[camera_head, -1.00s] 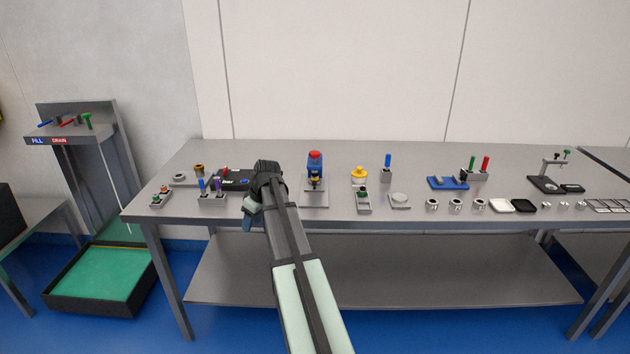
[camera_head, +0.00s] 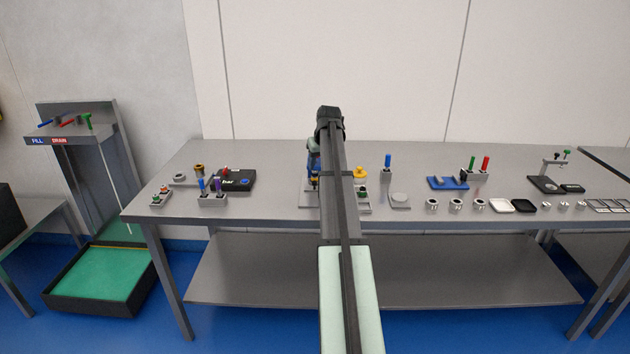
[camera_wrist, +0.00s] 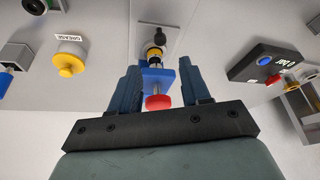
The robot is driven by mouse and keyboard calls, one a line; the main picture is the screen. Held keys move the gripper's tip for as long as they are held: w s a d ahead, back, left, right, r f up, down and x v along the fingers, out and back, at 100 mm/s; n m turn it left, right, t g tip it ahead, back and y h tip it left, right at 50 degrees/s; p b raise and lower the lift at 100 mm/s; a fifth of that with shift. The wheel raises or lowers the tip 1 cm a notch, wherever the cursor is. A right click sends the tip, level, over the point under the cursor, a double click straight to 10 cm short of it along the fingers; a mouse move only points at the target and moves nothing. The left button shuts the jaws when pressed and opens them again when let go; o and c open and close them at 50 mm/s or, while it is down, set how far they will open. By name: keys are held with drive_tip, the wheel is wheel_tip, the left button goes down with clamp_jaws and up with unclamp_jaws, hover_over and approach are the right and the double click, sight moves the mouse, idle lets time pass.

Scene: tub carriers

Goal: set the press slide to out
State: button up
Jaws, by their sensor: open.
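The press, a blue body with a red knob, stands on a grey base plate at mid-table. In the head view my arm covers much of it, and a strip of blue body (camera_head: 312,163) shows at the arm's left. In the wrist view its red knob (camera_wrist: 158,102), blue top (camera_wrist: 157,78), a black and yellow part (camera_wrist: 155,53) and the plate (camera_wrist: 145,12) show. My gripper (camera_wrist: 160,68) is open over the press, one finger on each side of the blue top in the picture. I cannot tell contact. No slide position can be read.
A yellow-topped grease pot (camera_head: 360,173) stands right of the press. A black box (camera_head: 236,180) with white lettering lies to its left, also seen in the wrist view (camera_wrist: 258,62). A block with blue and purple levers (camera_head: 212,199) stands further left.

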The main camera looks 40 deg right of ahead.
sight(314, 182)
drive_tip(key=x, duration=1)
drive_tip(key=shift+w, duration=0.1)
drive_tip(key=shift+c, duration=0.2)
clamp_jaws()
